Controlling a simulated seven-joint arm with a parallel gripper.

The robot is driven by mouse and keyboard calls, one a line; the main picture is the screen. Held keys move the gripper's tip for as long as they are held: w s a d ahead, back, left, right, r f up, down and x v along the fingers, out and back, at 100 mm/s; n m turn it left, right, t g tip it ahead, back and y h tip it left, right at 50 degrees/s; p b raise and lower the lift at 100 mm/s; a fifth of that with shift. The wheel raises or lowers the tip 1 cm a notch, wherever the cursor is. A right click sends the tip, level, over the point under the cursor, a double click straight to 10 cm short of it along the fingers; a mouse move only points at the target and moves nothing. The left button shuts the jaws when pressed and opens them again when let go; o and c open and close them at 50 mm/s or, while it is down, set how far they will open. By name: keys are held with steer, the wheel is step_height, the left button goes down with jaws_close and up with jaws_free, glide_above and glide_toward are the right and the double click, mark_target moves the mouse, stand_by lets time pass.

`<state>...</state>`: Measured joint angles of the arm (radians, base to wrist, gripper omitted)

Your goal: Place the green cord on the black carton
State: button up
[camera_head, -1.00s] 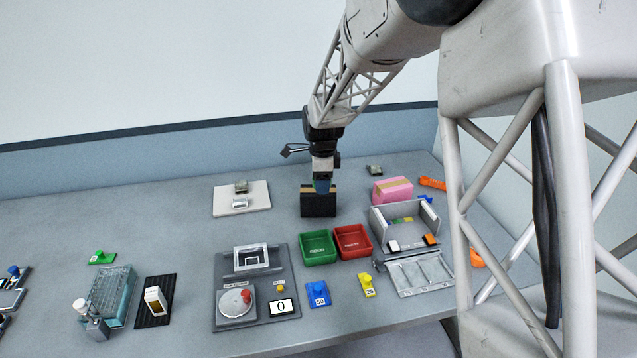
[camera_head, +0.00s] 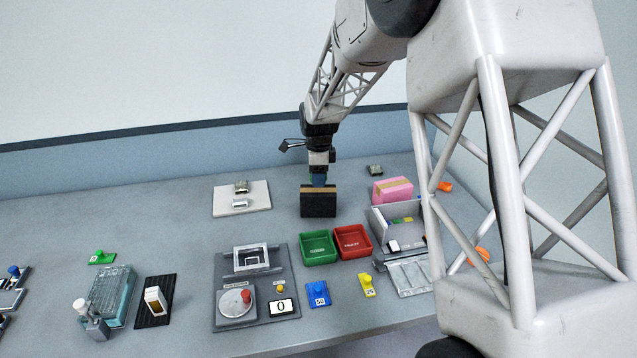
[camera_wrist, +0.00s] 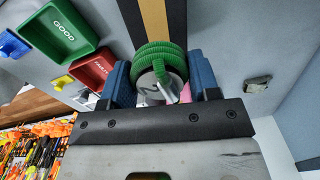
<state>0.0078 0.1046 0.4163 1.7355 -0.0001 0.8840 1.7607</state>
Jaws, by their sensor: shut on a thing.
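In the head view my gripper (camera_head: 319,181) is at the far side of the carton's top. The cord is hard to make out there, and I cannot tell whether it touches the carton.
The green bin (camera_head: 318,247) and red bin (camera_head: 352,241) stand in front of the carton. A pink box (camera_head: 392,190) and a grey open box (camera_head: 398,215) are to the right. A white board (camera_head: 241,198) lies to the left, with bare table between.

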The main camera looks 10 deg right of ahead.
steer(key=shift+f, duration=1.4)
steer(key=shift+f, duration=0.15)
steer(key=o, duration=0.9)
steer(key=shift+r, duration=0.2)
step_height(320, 180, up, 11)
steer(key=shift+r, duration=0.45)
steer(key=shift+s, duration=0.1)
